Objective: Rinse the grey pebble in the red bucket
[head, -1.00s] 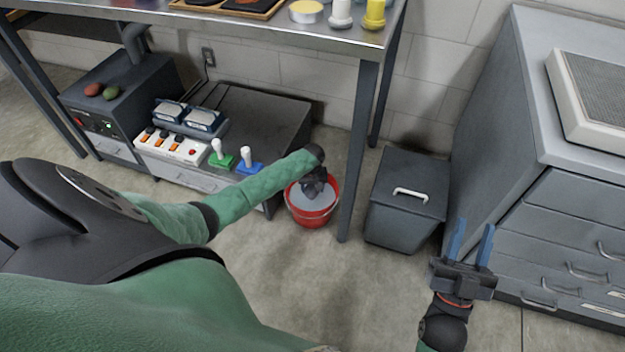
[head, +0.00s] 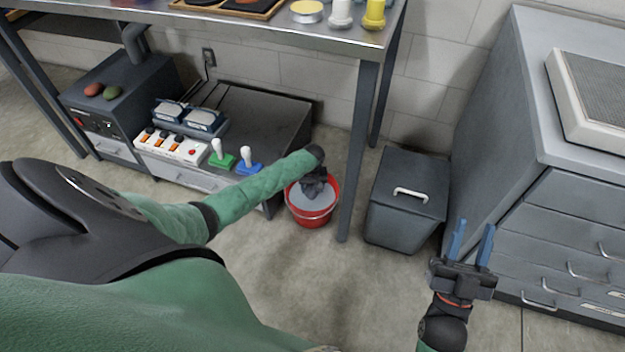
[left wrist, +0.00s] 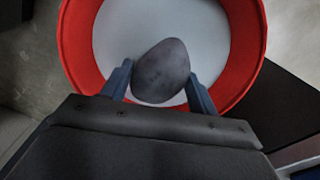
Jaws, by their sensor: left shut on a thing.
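The red bucket (head: 312,217) stands on the floor beside the table leg, with pale grey liquid showing inside. My left gripper (head: 316,190) points down over the bucket's opening; its fingers are hard to make out in the head view. In the left wrist view, my left gripper (left wrist: 160,88) is shut on the grey pebble (left wrist: 162,68), with one blue finger on each side. The pebble is dark, smooth and egg-shaped, seen against the pale liquid. I cannot tell whether it touches the liquid. My right gripper (head: 472,243) is open and empty, fingers up, before the drawers.
A grey lidded bin (head: 406,205) stands right of the table leg (head: 359,150). A low cabinet (head: 265,120) with switches and joysticks is left of the bucket. A drawer cabinet (head: 560,210) fills the right. The floor in front of the bucket is clear.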

